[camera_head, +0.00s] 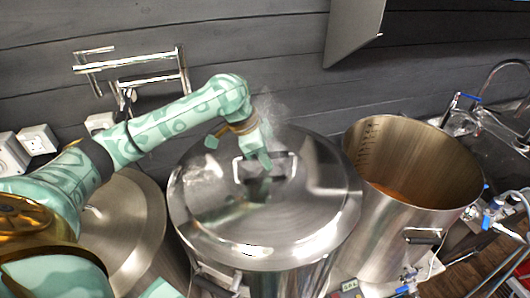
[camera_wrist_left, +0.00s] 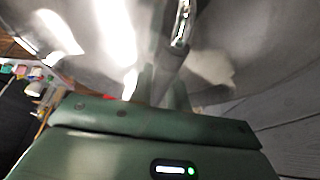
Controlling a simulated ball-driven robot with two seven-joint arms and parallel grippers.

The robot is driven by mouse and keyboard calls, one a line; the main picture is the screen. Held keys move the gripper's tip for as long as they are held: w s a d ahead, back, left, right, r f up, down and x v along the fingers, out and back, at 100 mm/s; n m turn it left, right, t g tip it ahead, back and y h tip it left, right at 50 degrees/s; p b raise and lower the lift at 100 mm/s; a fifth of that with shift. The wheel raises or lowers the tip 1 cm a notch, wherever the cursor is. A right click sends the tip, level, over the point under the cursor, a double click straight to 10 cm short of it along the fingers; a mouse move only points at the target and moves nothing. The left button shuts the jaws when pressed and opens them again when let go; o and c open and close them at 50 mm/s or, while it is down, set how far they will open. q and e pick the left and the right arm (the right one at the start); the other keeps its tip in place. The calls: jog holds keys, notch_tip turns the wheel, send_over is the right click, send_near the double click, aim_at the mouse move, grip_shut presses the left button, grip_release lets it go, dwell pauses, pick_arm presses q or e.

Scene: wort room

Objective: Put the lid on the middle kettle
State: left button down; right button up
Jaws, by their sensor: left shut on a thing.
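The shiny steel lid (camera_head: 310,205) is over the middle kettle (camera_head: 295,282) and covers its mouth in the head view. I cannot tell whether its rim touches the kettle all round. My left gripper (camera_head: 263,162) reaches in from above and is shut on the lid's bar handle (camera_head: 239,171). In the left wrist view, the handle (camera_wrist_left: 183,25) runs between the fingers (camera_wrist_left: 162,90), with the blurred lid surface behind. The kettle's inside is hidden by the lid. My right gripper is not in view.
An open kettle (camera_head: 375,245) with amber liquid stands close on the right. A lidded kettle (camera_head: 135,235) stands on the left, partly behind my arm. A chrome wall fixture (camera_head: 130,62), sockets (camera_head: 38,138) and a hanging metal panel (camera_head: 352,30) are behind. Faint steam rises behind the lid.

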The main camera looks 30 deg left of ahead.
pick_arm(q)
jog(key=shift+w, duration=0.1)
jog(key=c, duration=1.3)
grip_release()
jog(key=shift+f, duration=0.15)
jog(key=p+v, duration=0.3)
jog(key=v, duration=1.3)
jog(key=shift+r+p, duration=0.3)
